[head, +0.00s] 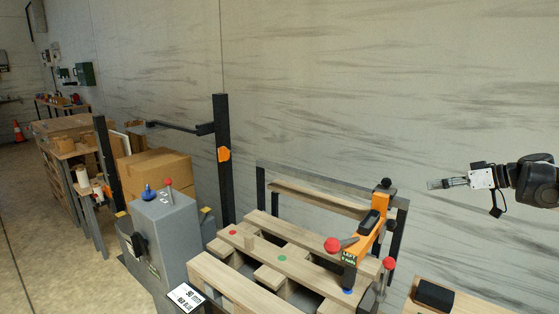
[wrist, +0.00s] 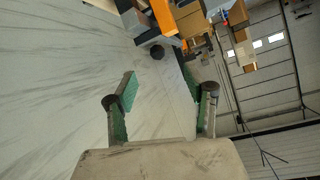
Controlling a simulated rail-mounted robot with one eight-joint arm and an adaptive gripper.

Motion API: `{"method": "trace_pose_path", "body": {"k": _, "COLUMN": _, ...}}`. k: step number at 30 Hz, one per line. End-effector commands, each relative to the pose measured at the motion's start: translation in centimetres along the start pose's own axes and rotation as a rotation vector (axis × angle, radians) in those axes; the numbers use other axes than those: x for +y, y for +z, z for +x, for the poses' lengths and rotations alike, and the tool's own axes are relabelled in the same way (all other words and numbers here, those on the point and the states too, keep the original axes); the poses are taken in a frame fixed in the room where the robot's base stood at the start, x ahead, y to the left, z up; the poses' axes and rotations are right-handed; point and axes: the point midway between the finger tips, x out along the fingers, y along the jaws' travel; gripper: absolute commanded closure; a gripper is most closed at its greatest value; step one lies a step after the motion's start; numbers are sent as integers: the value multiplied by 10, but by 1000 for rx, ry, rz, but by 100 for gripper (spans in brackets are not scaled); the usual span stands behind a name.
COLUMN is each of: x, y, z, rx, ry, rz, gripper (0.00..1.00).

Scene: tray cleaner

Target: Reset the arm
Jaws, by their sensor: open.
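My gripper (head: 436,184) is at the right of the head view, raised in front of the wall and pointing left. In the wrist view, its two green-padded fingers (wrist: 165,106) stand wide apart with nothing between them. My gripper is apart from the orange tool with a red knob (head: 367,235), which stands below and to its left over the wooden pallet-like bench (head: 262,262).
A grey machine housing (head: 170,235) with red and blue knobs stands left of the bench. A black post (head: 222,165) rises behind it. A black box (head: 434,295) lies on a wooden surface at the lower right. The space around my gripper is clear.

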Motion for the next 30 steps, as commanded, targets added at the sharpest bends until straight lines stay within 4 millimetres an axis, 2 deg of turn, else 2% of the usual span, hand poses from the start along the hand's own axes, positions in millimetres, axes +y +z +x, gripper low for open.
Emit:
{"method": "trace_pose_path", "body": {"k": 8, "x": -66, "y": -7, "z": 21, "rx": -111, "ry": 33, "rz": 83, "gripper": 52}}
{"method": "trace_pose_path", "body": {"k": 14, "x": -134, "y": -1, "z": 33, "rx": -220, "ry": 92, "rz": 161, "gripper": 52}}
{"method": "trace_pose_path", "body": {"k": 23, "x": -234, "y": 28, "z": 36, "rx": -354, "ry": 215, "rz": 248, "gripper": 52}}
{"method": "trace_pose_path", "body": {"k": 30, "x": -303, "y": 66, "z": 26, "rx": -423, "ry": 333, "rz": 287, "gripper": 52}}
